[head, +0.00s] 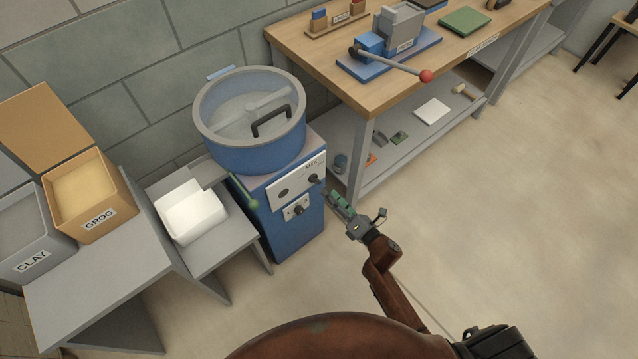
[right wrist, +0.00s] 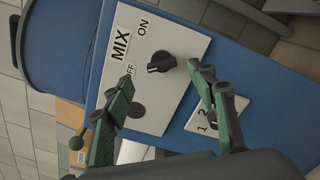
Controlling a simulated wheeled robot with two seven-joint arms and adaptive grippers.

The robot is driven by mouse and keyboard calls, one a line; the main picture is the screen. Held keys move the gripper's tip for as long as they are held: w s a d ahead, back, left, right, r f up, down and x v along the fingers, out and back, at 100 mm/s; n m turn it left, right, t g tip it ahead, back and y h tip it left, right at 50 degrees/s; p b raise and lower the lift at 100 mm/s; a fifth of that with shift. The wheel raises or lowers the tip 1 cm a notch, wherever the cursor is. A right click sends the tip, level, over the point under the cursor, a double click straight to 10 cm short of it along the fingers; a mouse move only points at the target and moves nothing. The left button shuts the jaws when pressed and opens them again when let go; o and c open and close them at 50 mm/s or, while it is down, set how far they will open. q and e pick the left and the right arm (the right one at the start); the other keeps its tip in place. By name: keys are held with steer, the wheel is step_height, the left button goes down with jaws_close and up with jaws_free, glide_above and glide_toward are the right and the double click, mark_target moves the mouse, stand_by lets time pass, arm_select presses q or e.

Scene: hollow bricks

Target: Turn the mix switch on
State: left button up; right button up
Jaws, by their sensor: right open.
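The blue mixer (head: 284,228) stands left of the workbench, with a white control panel (head: 290,190) on its front. The mix switch (head: 314,179) is a small black knob near the panel's upper right. In the right wrist view the mix switch (right wrist: 162,62) sits beside the words MIX, ON and OFF, its pointer seemingly toward OFF. My right gripper (head: 333,196) is open close in front of the panel. In the right wrist view its green-padded fingers (right wrist: 163,76) are spread to either side of the knob, with no clear contact. My left gripper is not in view.
A lower knob plate (head: 297,209) marked 1 and 2 is below the switch. A green-ball lever (head: 253,204) sticks out at the mixer's left. The workbench (head: 345,92) stands close at right. Crates and a white bin (head: 192,212) are left. Floor in front is clear.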

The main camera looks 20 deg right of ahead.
mark_target(319, 182)
steer(key=b+x, duration=0.1)
steer(key=x, duration=0.5)
steer(key=shift+w+f, duration=0.1)
steer(key=shift+w, duration=0.15)
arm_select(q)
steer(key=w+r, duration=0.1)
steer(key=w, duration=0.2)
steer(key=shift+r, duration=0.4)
arm_select(e)
steer(key=shift+c, duration=0.6)
steer(key=c, duration=1)
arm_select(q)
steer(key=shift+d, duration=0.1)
arm_select(e)
steer(key=shift+c, duration=0.2)
